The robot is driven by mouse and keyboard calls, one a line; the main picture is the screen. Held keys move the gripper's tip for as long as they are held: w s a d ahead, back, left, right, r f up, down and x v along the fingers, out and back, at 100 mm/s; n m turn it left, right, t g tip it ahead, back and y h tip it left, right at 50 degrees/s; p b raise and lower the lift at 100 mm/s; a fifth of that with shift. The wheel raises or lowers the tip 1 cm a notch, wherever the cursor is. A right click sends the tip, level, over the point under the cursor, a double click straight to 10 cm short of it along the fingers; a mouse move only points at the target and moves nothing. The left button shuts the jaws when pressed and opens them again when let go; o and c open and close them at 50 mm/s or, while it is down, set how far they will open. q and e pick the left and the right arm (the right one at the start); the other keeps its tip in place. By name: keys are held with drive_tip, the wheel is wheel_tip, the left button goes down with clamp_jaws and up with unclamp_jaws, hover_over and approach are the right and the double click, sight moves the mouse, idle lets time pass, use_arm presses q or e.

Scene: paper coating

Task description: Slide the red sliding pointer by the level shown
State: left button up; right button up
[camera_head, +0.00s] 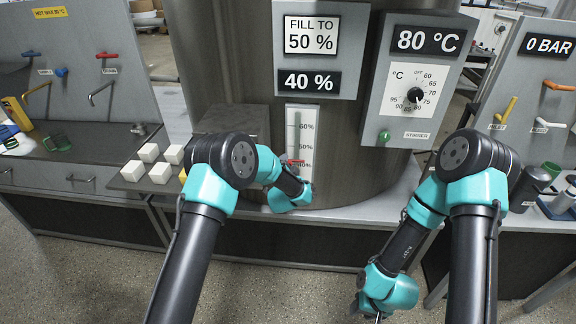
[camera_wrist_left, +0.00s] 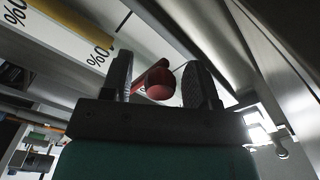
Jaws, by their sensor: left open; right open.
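The red sliding pointer (camera_head: 295,162) sits on the white level scale (camera_head: 300,122) of the tank, near its 40% mark and below the 60% mark. A sign (camera_head: 311,35) above reads "FILL TO 50 %", and a black display (camera_head: 307,82) reads "40 %". My left gripper (camera_wrist_left: 159,62) is open, with its two fingers on either side of the pointer's red knob (camera_wrist_left: 160,83); gaps show between knob and fingers. In the head view my left wrist hides most of that gripper. My right gripper (camera_head: 378,317) is low at the bottom edge, barely visible, away from the scale.
A control box (camera_head: 414,80) with an 80 °C display, a dial and a green knob stands right of the scale. Several white cubes (camera_head: 149,152) sit left of the tank. Side panels with coloured taps stand at both sides. The floor in front is clear.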

use_arm(q)
drive_tip(key=s+a, duration=0.1)
drive_tip(key=s, duration=1.6)
drive_tip(key=shift+s+a, duration=0.15)
drive_tip(key=shift+a, duration=0.2)
drive_tip(key=s+a+f+n+g+h, duration=0.1)
drive_tip(key=s+a+f+n+g, duration=1)
drive_tip(key=s+a+f, duration=0.65)
drive_tip(key=s+a+f+n+g, duration=0.1)
drive_tip(key=s+g, duration=0.2)
drive_tip(key=s, duration=0.2)
drive_tip(key=s+a+f+n+g+h, duration=0.1)
drive_tip(key=s+a+f+n+g, duration=0.1)
drive_tip(key=s, duration=0.3)
drive_tip(key=shift+f+g, duration=0.25)
drive_tip(key=shift+g, duration=0.35)
